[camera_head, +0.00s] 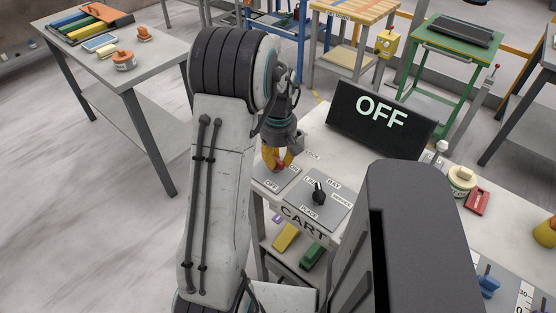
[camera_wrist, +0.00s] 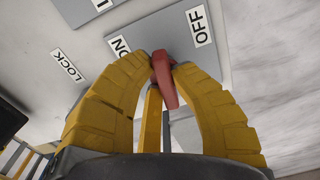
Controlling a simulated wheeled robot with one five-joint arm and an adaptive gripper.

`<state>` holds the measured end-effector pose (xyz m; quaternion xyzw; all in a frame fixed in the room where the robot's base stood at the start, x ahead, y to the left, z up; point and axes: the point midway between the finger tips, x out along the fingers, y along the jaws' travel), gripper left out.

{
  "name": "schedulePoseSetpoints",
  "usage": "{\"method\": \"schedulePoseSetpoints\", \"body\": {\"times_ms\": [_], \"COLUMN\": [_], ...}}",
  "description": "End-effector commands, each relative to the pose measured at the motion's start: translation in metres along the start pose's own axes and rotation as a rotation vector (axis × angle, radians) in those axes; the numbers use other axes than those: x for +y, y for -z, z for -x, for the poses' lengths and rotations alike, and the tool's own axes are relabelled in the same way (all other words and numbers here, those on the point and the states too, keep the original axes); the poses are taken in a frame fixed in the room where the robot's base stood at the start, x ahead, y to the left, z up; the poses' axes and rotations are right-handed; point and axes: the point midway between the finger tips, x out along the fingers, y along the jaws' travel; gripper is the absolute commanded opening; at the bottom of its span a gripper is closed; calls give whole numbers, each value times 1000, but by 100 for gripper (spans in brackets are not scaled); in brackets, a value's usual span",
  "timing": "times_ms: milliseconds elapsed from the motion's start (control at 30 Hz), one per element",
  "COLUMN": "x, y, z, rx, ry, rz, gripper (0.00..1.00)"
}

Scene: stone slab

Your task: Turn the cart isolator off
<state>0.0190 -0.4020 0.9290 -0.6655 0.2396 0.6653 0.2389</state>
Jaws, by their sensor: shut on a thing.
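The cart isolator is a red handle (camera_wrist: 163,78) on a grey plate (camera_wrist: 150,28) with an ON label (camera_wrist: 120,46) and an OFF label (camera_wrist: 198,26). In the head view the same plate (camera_head: 267,185) lies on the cart's top, near its left edge. My gripper (camera_wrist: 165,66) has its yellow fingers closed around the red handle. In the head view my gripper (camera_head: 276,165) reaches down to the plate and mostly hides the handle. I cannot tell exactly which label the handle points to. A black display (camera_head: 381,118) behind reads OFF.
A black selector knob (camera_head: 319,194) on its own labelled plate sits just right of the isolator. A LOCK label (camera_wrist: 67,66) is close by. Bottles, a jar (camera_head: 461,181) and a red item (camera_head: 477,202) stand farther right. A grey table (camera_head: 130,70) is at the left, with clear floor between.

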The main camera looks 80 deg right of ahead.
Motion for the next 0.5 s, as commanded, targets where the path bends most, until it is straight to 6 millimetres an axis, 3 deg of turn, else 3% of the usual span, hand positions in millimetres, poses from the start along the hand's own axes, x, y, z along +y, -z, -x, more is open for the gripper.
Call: {"method": "schedulePoseSetpoints", "body": {"times_ms": [500], "x": [0], "y": [0], "z": [-2], "rx": [-3], "ry": [4], "rz": [146], "gripper": [0]}}
